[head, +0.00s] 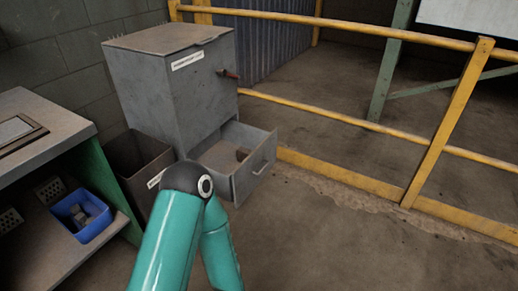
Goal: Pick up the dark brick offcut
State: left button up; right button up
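A small dark brown piece (241,154), which looks like the dark brick offcut, lies in the pulled-out drawer (246,184) of a grey metal cabinet (175,85). It is near the drawer's far right side and too small to make out clearly. A teal arm of mine rises from the bottom of the head view, with its dark joint in front of the drawer's left part. That joint hides some of the drawer. Neither of my grippers shows in this view.
An open dark bin (135,160) stands left of the drawer. A bench (45,135) at the left has a lower shelf with a blue crate (84,236) holding small pieces. A yellow railing (340,118) runs behind. The floor (350,240) at right is clear.

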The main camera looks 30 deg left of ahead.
aim_at(242, 153)
jog(key=u, duration=0.25)
jog(key=i, duration=1.3)
jog(key=u, duration=1.1)
jog(key=i, duration=0.7)
jog(key=u, duration=0.45)
jog(key=k, duration=0.9)
jog(key=u, duration=0.2)
jog(key=i, duration=0.9)
jog(key=z, duration=0.05)
